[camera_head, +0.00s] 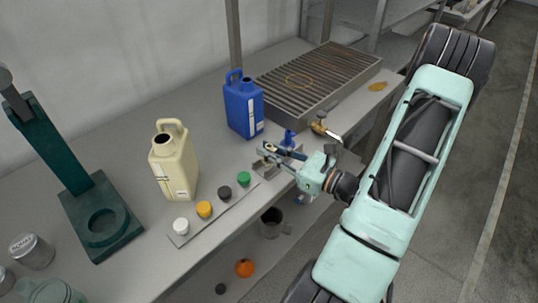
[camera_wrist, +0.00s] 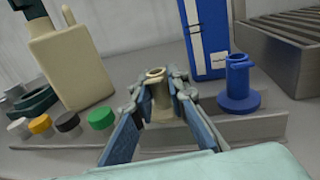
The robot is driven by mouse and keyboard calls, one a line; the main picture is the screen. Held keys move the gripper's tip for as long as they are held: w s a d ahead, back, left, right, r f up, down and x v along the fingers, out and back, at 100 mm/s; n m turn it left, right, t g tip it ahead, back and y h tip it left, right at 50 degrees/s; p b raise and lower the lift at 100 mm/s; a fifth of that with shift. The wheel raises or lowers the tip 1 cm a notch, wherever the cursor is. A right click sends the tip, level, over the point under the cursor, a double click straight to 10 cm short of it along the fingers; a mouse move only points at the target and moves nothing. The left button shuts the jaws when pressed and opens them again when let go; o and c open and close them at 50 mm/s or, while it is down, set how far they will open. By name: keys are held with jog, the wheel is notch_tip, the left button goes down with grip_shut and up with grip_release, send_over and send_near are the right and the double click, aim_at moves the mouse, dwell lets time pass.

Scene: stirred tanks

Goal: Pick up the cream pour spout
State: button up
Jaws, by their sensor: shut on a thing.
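The cream pour spout (camera_wrist: 157,90) is upright between the fingers of my gripper (camera_wrist: 160,94) in the wrist view. My gripper is shut on it, with one finger on each side. Its lower part shows between the fingers, close to the metal strip; I cannot tell whether it touches. In the head view my gripper (camera_head: 273,155) is low over the bench's front edge, and the cream spout cannot be made out there. A blue pour spout (camera_wrist: 238,88) stands just to the right, apart from my gripper; it also shows in the head view (camera_head: 289,139).
A cream jug (camera_head: 176,168) and a blue jug (camera_head: 243,108) stand behind the strip. White, orange, dark grey and green caps (camera_head: 243,179) sit in a row to the left. A brass valve (camera_head: 319,126) and slatted metal tray (camera_head: 318,82) are to the right.

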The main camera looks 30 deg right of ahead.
jog(key=shift+r, duration=0.2)
jog(key=shift+r, duration=0.6)
jog(key=s+a+r+p, duration=0.2)
jog(key=s+r+p, duration=0.9)
jog(key=s, duration=0.2)
jog(key=shift+s+a+r, duration=0.25)
jog(key=shift+s, duration=0.15)
jog(key=shift+w+a, duration=0.1)
